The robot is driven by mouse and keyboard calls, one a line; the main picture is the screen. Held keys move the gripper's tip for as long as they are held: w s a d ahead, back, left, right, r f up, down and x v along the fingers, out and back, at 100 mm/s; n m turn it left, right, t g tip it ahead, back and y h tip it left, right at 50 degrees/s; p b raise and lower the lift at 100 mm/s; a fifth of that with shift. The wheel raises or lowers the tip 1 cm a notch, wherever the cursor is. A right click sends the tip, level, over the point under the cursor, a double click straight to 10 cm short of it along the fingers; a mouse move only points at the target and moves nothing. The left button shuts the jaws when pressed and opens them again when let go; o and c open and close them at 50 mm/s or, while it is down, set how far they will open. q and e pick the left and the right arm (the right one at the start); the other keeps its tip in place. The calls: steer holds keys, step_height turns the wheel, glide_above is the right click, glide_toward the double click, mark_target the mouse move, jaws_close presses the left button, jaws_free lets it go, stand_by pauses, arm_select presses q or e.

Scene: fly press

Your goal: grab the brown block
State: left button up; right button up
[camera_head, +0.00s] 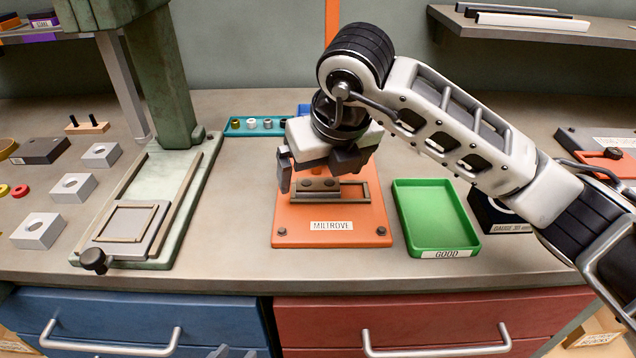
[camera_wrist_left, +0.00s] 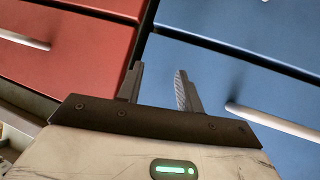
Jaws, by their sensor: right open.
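A grey-brown block (camera_head: 318,190) with round marks on top sits in the frame on the orange MILTROVE plate (camera_head: 352,233), in the head view. My right gripper (camera_head: 315,172) is open just above and behind it, with its fingers to either side. The gripper partly hides the block, and I cannot tell whether the fingers touch it. My left gripper (camera_wrist_left: 160,86) is open and empty in the left wrist view, facing the drawer fronts. Its tips (camera_head: 232,352) show at the bottom edge of the head view.
A green GOOD tray (camera_head: 447,249) stands empty to the right of the plate. A green press (camera_head: 175,75) stands to the left. Grey holed blocks (camera_head: 73,187) and a dark block (camera_head: 40,151) lie at far left. A teal holder (camera_head: 233,133) is behind. Drawers (camera_head: 145,320) are below.

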steer(key=shift+x, duration=1)
steer(key=shift+c, duration=0.3)
steer(key=c, duration=1.1)
steer(key=shift+r, duration=0.15)
